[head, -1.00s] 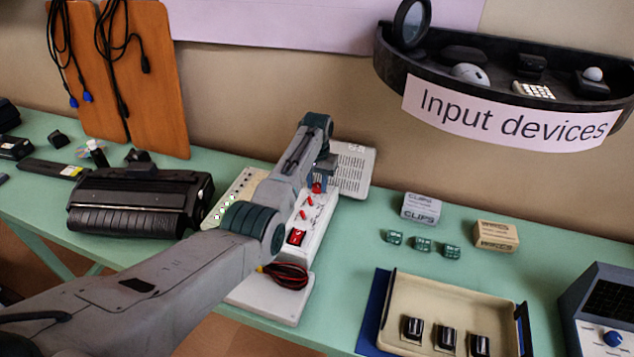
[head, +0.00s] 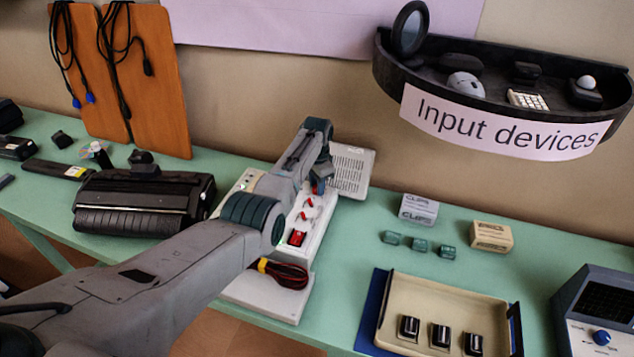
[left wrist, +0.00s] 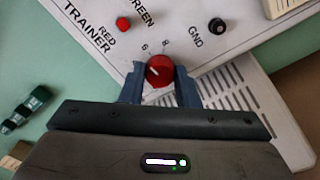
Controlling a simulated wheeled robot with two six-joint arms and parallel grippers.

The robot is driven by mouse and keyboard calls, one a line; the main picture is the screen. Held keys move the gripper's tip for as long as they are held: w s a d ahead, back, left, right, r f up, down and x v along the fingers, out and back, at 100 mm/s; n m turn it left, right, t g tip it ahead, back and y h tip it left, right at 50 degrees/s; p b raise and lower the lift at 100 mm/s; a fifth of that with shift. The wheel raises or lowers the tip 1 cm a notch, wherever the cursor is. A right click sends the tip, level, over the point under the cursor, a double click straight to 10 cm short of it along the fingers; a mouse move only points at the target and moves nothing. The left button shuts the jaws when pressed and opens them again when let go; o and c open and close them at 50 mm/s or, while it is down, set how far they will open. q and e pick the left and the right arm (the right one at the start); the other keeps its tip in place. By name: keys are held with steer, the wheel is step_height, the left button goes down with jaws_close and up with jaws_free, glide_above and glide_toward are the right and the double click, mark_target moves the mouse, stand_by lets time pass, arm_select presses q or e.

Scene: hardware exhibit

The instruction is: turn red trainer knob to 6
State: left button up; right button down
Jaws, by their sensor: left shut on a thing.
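The red trainer knob (left wrist: 159,71) shows in the left wrist view, with a short white pointer mark slanting toward the upper left. Printed 6 and 8 stand above it; the mark points left of the 6, and other numbers are hidden. My left gripper (left wrist: 159,88) is shut on the knob, one blue-grey finger on each side. In the head view my left gripper (head: 318,184) is at the far end of the white trainer panel (head: 312,240), and my arm hides much of the panel. My right gripper is not in view.
A red socket (left wrist: 123,23) and black GND socket (left wrist: 217,26) flank the knob. A grilled box (head: 351,168) stands behind the panel. A black roller-like device (head: 140,203) lies left, coiled leads (head: 283,274) in front, and a cream tray (head: 450,300) right.

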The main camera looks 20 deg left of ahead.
arm_select(q)
steer(key=shift+m, duration=0.5)
steer(key=o, duration=1)
steer(key=shift+c, duration=0.2)
step_height(320, 180, up, 11)
steer(key=b, duration=0.1)
steer(key=shift+b, duration=0.35)
steer(key=shift+f, duration=0.15)
